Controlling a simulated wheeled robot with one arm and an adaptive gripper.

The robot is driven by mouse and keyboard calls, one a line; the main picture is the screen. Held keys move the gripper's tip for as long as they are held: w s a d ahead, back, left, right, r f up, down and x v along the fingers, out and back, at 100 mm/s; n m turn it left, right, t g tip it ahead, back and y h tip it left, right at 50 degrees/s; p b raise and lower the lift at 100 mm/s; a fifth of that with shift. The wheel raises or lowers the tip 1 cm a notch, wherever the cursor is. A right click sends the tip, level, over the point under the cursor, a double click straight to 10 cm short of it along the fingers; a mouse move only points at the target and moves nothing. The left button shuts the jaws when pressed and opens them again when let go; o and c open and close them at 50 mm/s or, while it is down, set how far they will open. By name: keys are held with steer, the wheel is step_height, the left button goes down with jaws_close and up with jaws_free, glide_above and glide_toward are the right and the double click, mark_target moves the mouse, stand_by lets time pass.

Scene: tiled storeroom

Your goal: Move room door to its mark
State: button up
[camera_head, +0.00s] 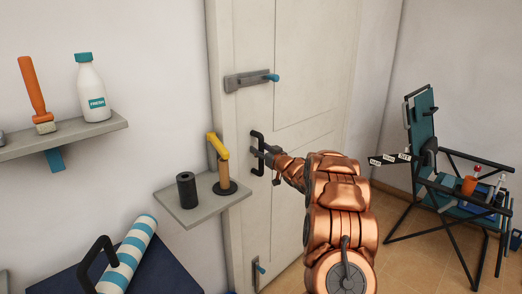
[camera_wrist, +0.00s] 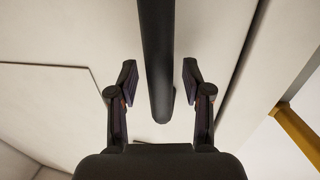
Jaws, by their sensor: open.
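The room door (camera_head: 292,62) is a pale panelled door in the middle of the head view, and it looks shut or nearly so. Its black bar handle (camera_head: 255,142) is upright near the door's left edge. My gripper (camera_head: 266,152) is at the handle. In the wrist view the handle (camera_wrist: 156,55) runs down between the two open fingers of my gripper (camera_wrist: 160,82), with a gap on each side. A grey latch with a blue knob (camera_head: 250,80) sits above the handle, and another bolt (camera_head: 260,269) sits low on the door. I see no mark for the door.
A small shelf (camera_head: 178,207) left of the door holds a dark cylinder (camera_head: 187,190) and a yellow-topped stand (camera_head: 222,160). A folding chair (camera_head: 440,190) stands at right on the tiled floor.

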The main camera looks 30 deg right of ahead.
steer(key=shift+c, duration=0.4)
jaws_close()
